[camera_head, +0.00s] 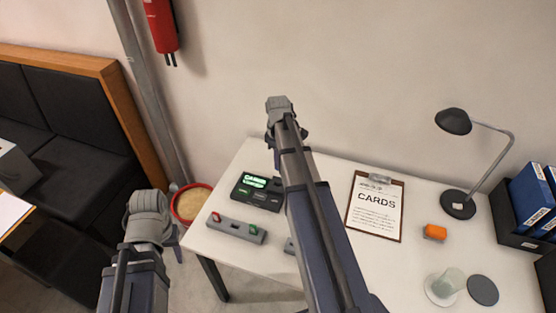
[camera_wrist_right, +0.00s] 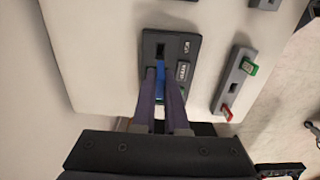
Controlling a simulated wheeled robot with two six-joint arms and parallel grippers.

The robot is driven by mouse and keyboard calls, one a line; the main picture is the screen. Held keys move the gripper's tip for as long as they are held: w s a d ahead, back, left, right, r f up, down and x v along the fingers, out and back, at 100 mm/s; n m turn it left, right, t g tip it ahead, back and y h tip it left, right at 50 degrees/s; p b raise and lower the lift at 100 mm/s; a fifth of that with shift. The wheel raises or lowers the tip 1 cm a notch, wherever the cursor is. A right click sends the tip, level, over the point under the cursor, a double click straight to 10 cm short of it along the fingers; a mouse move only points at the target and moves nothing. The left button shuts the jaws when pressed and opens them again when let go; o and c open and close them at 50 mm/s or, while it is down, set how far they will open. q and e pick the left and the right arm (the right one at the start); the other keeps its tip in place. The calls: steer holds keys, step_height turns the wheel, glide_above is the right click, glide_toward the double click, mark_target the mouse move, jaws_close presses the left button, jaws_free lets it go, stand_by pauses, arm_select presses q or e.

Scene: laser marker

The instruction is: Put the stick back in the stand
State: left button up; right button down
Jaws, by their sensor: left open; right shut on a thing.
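The grey stand (camera_head: 236,228) lies near the table's front left edge with a red stick at its left end and a green stick at its right end. Its middle slot is empty. It also shows in the right wrist view (camera_wrist_right: 234,84). My right gripper (camera_wrist_right: 161,77) is shut on a blue stick (camera_wrist_right: 160,86), seen over the dark device with a slot (camera_wrist_right: 160,48). I cannot tell whether the stick touches the device. In the head view my right arm hides these fingertips. My left gripper (camera_head: 148,203) is open and empty, off the table's left side.
The black device with a green display (camera_head: 257,190) stands behind the stand. A CARDS clipboard (camera_head: 376,229), orange block (camera_head: 434,231), glass (camera_head: 449,281) and lamp (camera_head: 453,123) are further right. A red bin (camera_head: 191,203) stands on the floor at the left.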

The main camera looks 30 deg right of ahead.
steer(key=s+a, duration=0.3)
steer(key=a, duration=0.7)
steer(key=shift+s+a, duration=0.2)
steer(key=shift+a, duration=0.1)
stand_by(0.4)
steer(key=s+a, duration=0.3)
steer(key=a, duration=0.7)
steer(key=shift+s+a, duration=0.25)
stand_by(0.5)
steer(key=shift+f+b, duration=4.5)
steer(key=shift+f+b, duration=1.05)
